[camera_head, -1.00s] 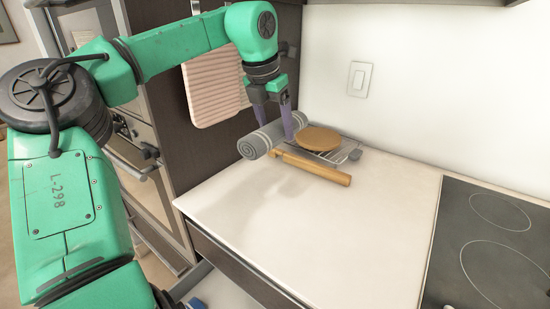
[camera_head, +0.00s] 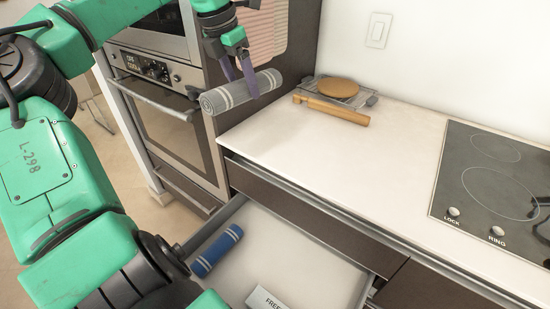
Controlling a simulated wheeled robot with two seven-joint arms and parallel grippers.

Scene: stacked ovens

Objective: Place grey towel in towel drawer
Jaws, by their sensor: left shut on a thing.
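A rolled grey towel (camera_head: 268,83) with pale stripes is held in the air by my left gripper (camera_head: 238,76). The gripper is shut on it, with its purple fingers around the roll. The towel is off the counter, in front of the oven and left of the counter's far end. An open drawer (camera_head: 290,240) lies below the counter, lower and nearer than the towel. A rolled blue towel (camera_head: 217,250) lies at the drawer's left side. A white label with partly visible letters (camera_head: 265,299) sits at its near edge. My right gripper is not in view.
A rolling pin (camera_head: 331,110) and a round wooden board (camera_head: 338,87) on a wire rack are at the back of the white counter (camera_head: 340,150). A cooktop (camera_head: 495,180) is at the right. An oven (camera_head: 170,120) stands at the left. Most of the drawer floor is clear.

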